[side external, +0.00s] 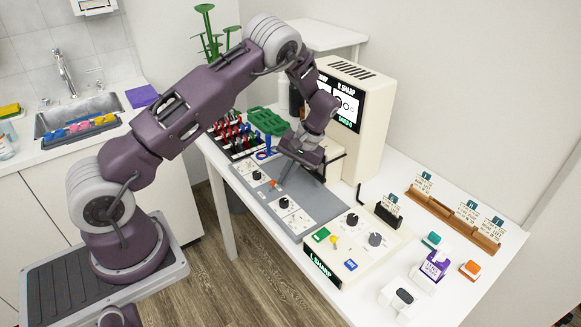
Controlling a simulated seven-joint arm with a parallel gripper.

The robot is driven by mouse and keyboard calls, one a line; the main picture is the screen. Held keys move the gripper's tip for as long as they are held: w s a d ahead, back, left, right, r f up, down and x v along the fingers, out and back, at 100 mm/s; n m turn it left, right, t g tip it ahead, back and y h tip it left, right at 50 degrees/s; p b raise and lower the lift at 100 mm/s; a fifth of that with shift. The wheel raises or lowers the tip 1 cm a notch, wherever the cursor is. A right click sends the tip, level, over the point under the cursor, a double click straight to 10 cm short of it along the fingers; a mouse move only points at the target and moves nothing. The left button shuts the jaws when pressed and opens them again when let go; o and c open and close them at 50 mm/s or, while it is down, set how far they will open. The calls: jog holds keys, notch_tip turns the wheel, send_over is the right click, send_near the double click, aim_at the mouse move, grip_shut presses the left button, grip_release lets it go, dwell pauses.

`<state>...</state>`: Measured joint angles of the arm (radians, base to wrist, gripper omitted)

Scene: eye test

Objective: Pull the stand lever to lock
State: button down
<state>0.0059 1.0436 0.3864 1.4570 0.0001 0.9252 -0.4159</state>
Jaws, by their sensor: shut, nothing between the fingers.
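My gripper (283,183) is shut and empty, pointing down over the grey panel (318,197) on the white table. Its fingertips are close to a small orange-red piece (273,184) on that panel; I cannot tell whether they touch. A stand with a green tray (268,122) on a blue post (267,143) is behind and left of the gripper. No part is clearly recognisable as the stand lever. The area directly behind my gripper is hidden.
A cream machine with a screen (345,107) stands behind the gripper. A cream control box (353,243) is at the front right. A rack of red and black pieces (234,136) is at left. A wooden card rail (450,217) and small coloured items fill the right side.

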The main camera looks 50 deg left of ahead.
jog(key=shift+s+a+f, duration=0.1)
jog(key=shift+f, duration=0.1)
jog(key=shift+s+r+t, duration=0.35)
jog(key=shift+s+t, duration=0.25)
jog(key=shift+t, duration=0.7)
jog(key=shift+s, duration=0.1)
jog(key=shift+s+r, duration=0.25)
jog(key=shift+s, duration=0.65)
jog(key=shift+r, duration=0.15)
jog(key=shift+r, duration=0.65)
